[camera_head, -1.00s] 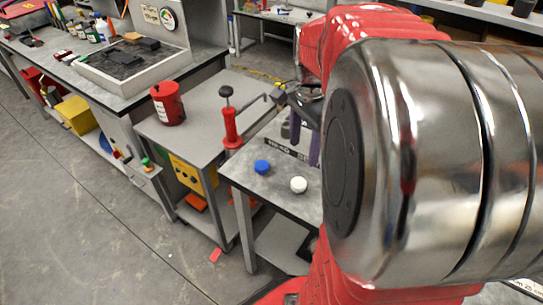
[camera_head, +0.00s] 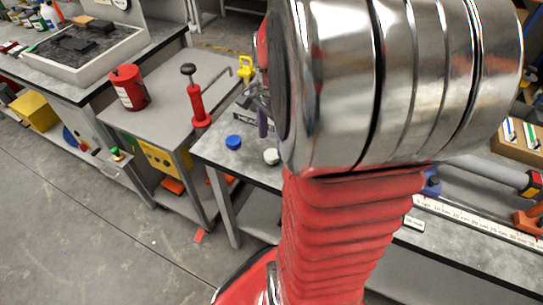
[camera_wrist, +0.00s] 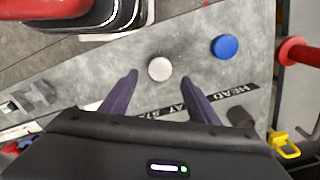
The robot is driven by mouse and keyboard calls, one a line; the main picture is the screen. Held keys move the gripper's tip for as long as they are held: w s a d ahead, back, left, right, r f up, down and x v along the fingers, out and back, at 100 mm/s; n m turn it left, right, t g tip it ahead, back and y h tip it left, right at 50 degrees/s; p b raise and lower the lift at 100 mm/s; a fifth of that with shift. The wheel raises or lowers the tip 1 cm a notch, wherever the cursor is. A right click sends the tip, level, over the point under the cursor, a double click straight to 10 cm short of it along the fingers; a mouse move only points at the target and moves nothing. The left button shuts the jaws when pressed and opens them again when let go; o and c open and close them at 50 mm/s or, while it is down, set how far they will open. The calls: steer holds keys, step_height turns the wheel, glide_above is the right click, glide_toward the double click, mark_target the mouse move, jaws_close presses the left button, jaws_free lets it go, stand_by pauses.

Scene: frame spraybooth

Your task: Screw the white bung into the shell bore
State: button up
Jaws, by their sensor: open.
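The white bung (camera_head: 271,157) is a small round cap on the grey bench top, partly beside my arm's edge in the head view. In the wrist view the white bung (camera_wrist: 160,69) lies just beyond and between my two dark fingertips, with bare bench around it. My gripper (camera_wrist: 159,79) is open with nothing between its fingers. In the head view my arm hides most of the gripper. A blue round cap (camera_head: 233,142) sits left of the white one; it also shows in the wrist view (camera_wrist: 224,46). I cannot make out the shell bore in either view.
A dark grey cylinder (camera_wrist: 240,117) stands near the lettered black strip (camera_wrist: 215,101). A yellow piece (camera_wrist: 283,143) lies beyond the bench edge. Bench around the caps is clear.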

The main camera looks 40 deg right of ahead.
mark_target(272, 154)
step_height(272, 154, down, 5)
steer(key=shift+a+r, duration=0.1)
steer(key=shift+c, duration=0.2)
stand_by(0.4)
steer(key=c, duration=1.1)
